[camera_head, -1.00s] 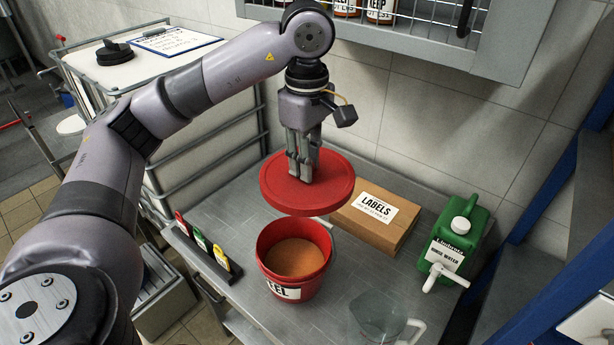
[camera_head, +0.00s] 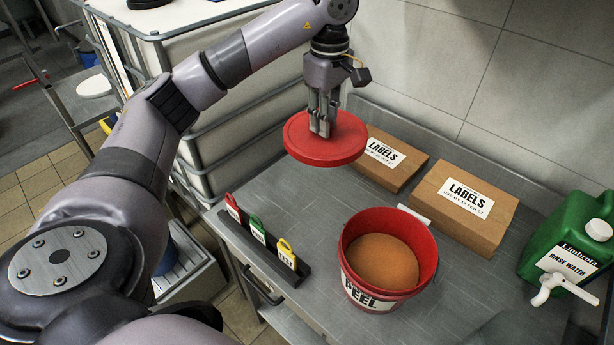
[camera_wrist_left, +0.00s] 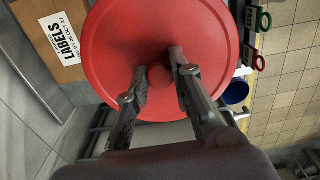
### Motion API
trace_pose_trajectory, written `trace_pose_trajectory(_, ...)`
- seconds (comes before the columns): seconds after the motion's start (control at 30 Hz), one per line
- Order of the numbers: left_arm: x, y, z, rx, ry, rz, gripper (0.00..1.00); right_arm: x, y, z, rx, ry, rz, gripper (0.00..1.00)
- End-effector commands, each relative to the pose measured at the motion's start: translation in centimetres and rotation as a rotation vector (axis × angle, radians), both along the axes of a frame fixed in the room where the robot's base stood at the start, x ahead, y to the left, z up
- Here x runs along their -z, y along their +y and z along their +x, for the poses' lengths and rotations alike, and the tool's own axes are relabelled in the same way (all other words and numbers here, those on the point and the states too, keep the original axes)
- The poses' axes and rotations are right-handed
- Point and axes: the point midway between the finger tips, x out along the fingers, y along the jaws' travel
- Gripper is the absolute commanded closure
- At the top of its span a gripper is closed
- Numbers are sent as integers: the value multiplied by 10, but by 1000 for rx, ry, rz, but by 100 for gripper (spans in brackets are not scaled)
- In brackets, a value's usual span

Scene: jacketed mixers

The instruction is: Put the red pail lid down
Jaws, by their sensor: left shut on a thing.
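The red pail lid (camera_head: 326,139) is a round disc held roughly level in the air above the back left of the steel bench. My left gripper (camera_head: 320,128) points down from above and is shut on the lid's middle. In the left wrist view the lid (camera_wrist_left: 120,50) fills much of the picture, with the two fingers (camera_wrist_left: 160,78) closed around a small red knob at its centre. The red pail (camera_head: 380,282), marked PEEL, stands open to the lid's right and nearer, with orange-brown contents. My right gripper is not in view.
Two cardboard LABELS boxes (camera_head: 464,208) stand at the back, one partly behind the lid. A green rinse water can (camera_head: 566,245) stands at the right. A rack of coloured tags (camera_head: 265,247) lines the front left edge. Bare bench (camera_head: 305,200) lies below the lid.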

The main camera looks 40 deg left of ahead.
Motion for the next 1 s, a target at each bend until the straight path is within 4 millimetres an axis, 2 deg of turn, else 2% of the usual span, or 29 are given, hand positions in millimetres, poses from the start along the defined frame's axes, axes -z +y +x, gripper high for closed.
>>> trace_pose_trajectory(0.13, 24, 0, 0, 3, 6, -2, 100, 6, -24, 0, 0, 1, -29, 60)
trace_pose_trajectory(0.3, 66, 0, -1, 1, 9, -1, 100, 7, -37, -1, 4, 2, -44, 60)
trace_pose_trajectory(0.33, 71, 1, -1, 1, 9, 0, 100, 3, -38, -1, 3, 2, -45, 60)
trace_pose_trajectory(0.6, 136, 0, -1, -1, 6, -1, 100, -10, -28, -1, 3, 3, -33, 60)
trace_pose_trajectory(0.8, 157, 0, 1, 0, 2, 0, 100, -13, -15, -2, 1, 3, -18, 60)
trace_pose_trajectory(1.0, 177, 0, 0, 0, 5, 0, 100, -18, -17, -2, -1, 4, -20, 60)
